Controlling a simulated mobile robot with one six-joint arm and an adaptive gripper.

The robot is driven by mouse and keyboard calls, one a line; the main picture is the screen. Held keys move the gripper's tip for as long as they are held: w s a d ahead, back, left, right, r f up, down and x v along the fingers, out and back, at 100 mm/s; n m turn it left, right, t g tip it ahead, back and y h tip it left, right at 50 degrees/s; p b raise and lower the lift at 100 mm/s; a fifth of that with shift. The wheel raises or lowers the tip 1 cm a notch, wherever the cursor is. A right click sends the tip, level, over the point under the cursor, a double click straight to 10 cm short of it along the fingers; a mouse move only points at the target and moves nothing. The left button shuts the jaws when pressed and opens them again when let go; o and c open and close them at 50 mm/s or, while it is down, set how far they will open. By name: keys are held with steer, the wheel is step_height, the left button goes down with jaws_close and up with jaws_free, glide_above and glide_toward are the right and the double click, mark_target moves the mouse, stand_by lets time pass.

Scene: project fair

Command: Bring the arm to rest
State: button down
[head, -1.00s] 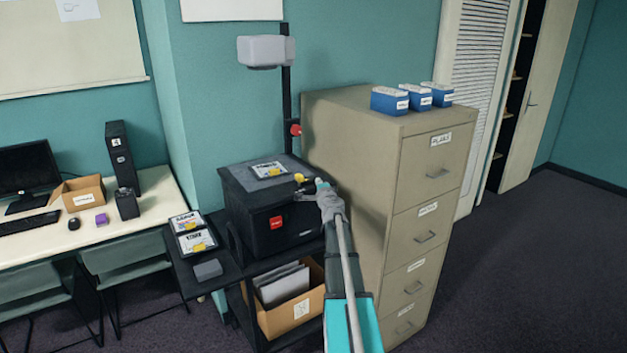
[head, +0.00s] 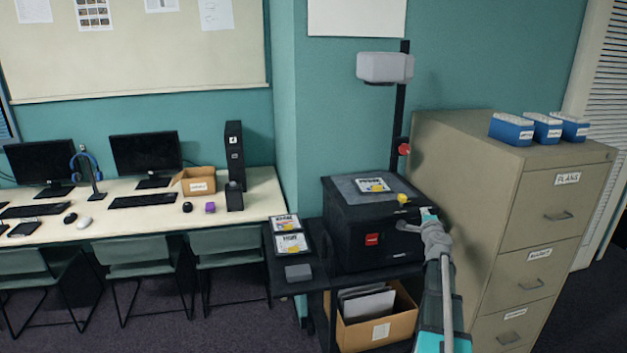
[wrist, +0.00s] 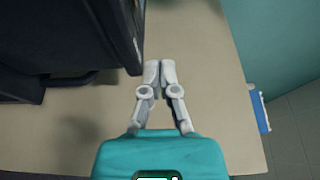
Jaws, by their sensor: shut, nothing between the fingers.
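My gripper (head: 403,227) is at the front right of the black overhead projector (head: 352,228), just below its yellow knob (head: 403,198) in the head view. I cannot tell from there whether it touches the projector. In the wrist view my gripper (wrist: 160,66) is shut, with its two fingers side by side and nothing between them. A dark body fills the upper left of that view, and a beige surface lies beyond the fingers. My arm reaches up from the bottom edge of the head view.
A beige filing cabinet (head: 480,210) stands close at the right, with several blue boxes (head: 511,130) on top. A cart holds two framed cards (head: 291,243), a grey block (head: 298,272) and, below, a cardboard box (head: 378,328). A desk (head: 120,212) with monitors is at left.

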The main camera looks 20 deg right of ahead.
steer(key=w+a+f+n+y, duration=0.1)
steer(key=a+n+y, duration=0.1)
steer(key=a, duration=0.4)
steer(key=w+a+f+n+y, duration=0.1)
steer(key=a+n+y, duration=0.2)
steer(key=a, duration=0.3)
steer(key=w+a+f+n+y, duration=0.1)
steer(key=a+n+y, duration=0.1)
steer(key=a, duration=0.4)
steer(key=shift+w+a+f+n+y, duration=0.1)
steer(key=shift+a+n+y, duration=0.1)
steer(key=shift+n, duration=0.2)
steer(key=shift+w+a+f+n+y, duration=0.1)
steer(key=shift+n+y, duration=0.1)
steer(key=shift+n, duration=0.2)
steer(key=s+a+f+n+g+y, duration=0.2)
steer(key=a+f+n+g, duration=0.15)
steer(key=a, duration=0.45)
steer(key=s+a+f+n+g+y, duration=0.1)
steer(key=a+f+n+g+y, duration=0.2)
steer(key=a, duration=0.5)
steer(key=s+a+f+n+g+h, duration=0.2)
steer(key=s+a+f+n+g, duration=0.2)
steer(key=s+a, duration=0.3)
steer(key=s+a+f+n+g+h, duration=0.3)
steer(key=s+a, duration=0.4)
steer(key=s, duration=0.6)
steer(key=shift+s+f+n+g, duration=0.5)
steer(key=shift+f+g, duration=0.35)
steer(key=shift+g, duration=0.5)
